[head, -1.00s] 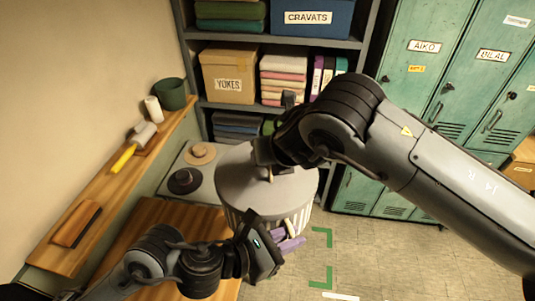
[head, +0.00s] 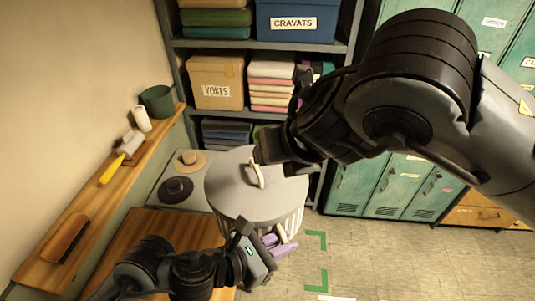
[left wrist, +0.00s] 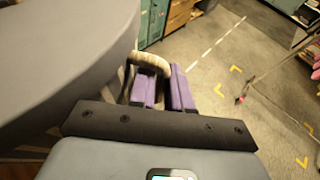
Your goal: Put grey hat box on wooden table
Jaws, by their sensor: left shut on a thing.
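The grey hat box (head: 230,199) is round, with a flat lid and striped sides. It stands beside the wooden table (head: 150,238) at lower left; whether it touches the table is hidden. My left gripper (head: 281,243) is low at the box's near right side. In the left wrist view its purple fingers (left wrist: 163,92) are shut on a pale rope handle (left wrist: 172,63) at the box wall (left wrist: 55,60). My right gripper (head: 268,155) is above the lid, close to its pale loop handle (head: 256,173); its fingertips are hidden.
Two hats, one dark (head: 176,189) and one tan, lie on a pale surface behind the table. A wooden ledge (head: 85,207) along the left wall holds brushes and a green pot (head: 158,101). Shelves and green lockers stand behind. Floor with green corner marks (head: 316,240) is clear at right.

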